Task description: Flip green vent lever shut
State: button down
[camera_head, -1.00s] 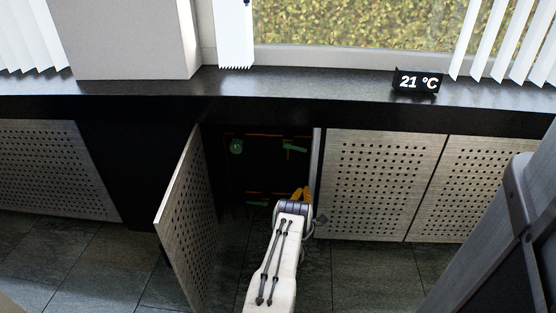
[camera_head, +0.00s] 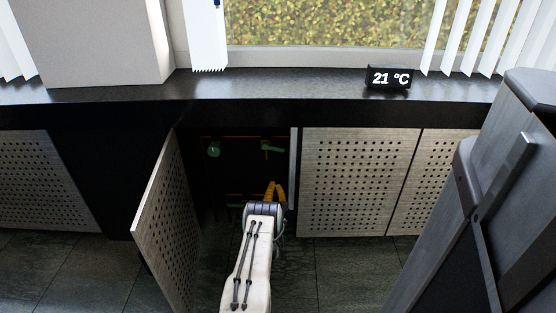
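The green vent lever (camera_head: 271,148) is inside the dark open cabinet, at its upper right, and lies roughly level with a slight tilt. A round green knob or valve (camera_head: 213,150) sits at the cabinet's upper left. My gripper (camera_head: 276,190) has yellow fingers pointing up into the cabinet opening, below the lever and apart from it in the picture. The fingers look small and partly hidden by my arm, so their opening is hard to judge. Orange pipes (camera_head: 236,137) run behind the lever.
A perforated cabinet door (camera_head: 168,225) stands open on the left. A closed perforated door (camera_head: 357,180) is on the right. A black ledge (camera_head: 270,103) runs above, with a 21 °C display (camera_head: 389,77). Tiled floor (camera_head: 340,270) shows below.

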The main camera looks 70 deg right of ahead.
aim_at(273, 148)
jog(key=w+d+r+b, duration=0.1)
jog(key=d+r+b, duration=0.5)
jog(key=d, duration=0.3)
jog(key=shift+w+d, duration=0.25)
jog(key=shift+w, duration=0.05)
jog(key=shift+r, duration=0.1)
dwell(0.4)
